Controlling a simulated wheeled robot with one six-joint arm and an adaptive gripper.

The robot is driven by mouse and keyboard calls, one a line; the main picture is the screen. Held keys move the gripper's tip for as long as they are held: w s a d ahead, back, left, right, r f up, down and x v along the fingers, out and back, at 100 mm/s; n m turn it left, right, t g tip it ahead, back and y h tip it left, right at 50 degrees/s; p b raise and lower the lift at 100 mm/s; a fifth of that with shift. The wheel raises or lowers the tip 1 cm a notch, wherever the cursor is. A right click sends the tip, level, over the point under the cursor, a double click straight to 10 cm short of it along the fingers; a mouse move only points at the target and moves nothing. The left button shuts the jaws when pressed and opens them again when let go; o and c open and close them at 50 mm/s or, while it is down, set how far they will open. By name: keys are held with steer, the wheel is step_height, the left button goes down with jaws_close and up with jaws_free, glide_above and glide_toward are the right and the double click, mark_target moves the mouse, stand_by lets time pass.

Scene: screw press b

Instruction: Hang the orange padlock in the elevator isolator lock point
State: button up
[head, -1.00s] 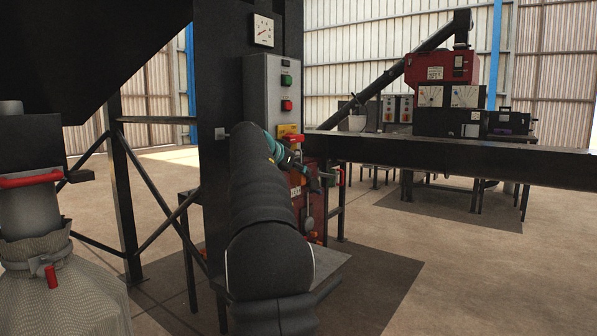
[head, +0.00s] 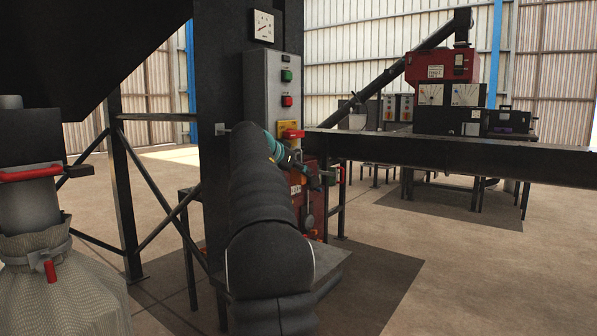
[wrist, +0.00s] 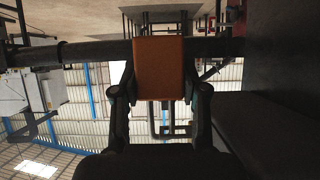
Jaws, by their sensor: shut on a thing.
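The orange padlock (wrist: 160,68) is held between the two fingers of my gripper (wrist: 160,92) in the wrist view. Its body faces the camera; a thin dark loop shows beyond it, and I cannot tell whether this is its shackle. In the head view my gripper (head: 318,177) is small and dark, and the padlock is not clear there. The isolator, a red handle on a yellow plate (head: 289,131), is low on the grey control panel (head: 258,90). My gripper is below and to the right of it, apart from it in the picture. The lock point's hole is too small to make out.
The panel has green and red buttons and stands beside a dark column (head: 222,80). A red machine (head: 308,190) is below my gripper. A long black beam (head: 450,156) runs to the right. Open floor (head: 480,280) lies at the front right.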

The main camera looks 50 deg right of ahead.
steer(key=o, duration=1.4)
steer(key=shift+c, duration=0.2)
steer(key=shift+a+r, duration=0.2)
steer(key=shift+a, duration=0.1)
steer(key=s+a, duration=0.1)
steer(key=a, duration=1.1)
steer(key=shift+a+r, duration=0.15)
steer(key=shift+a, duration=0.05)
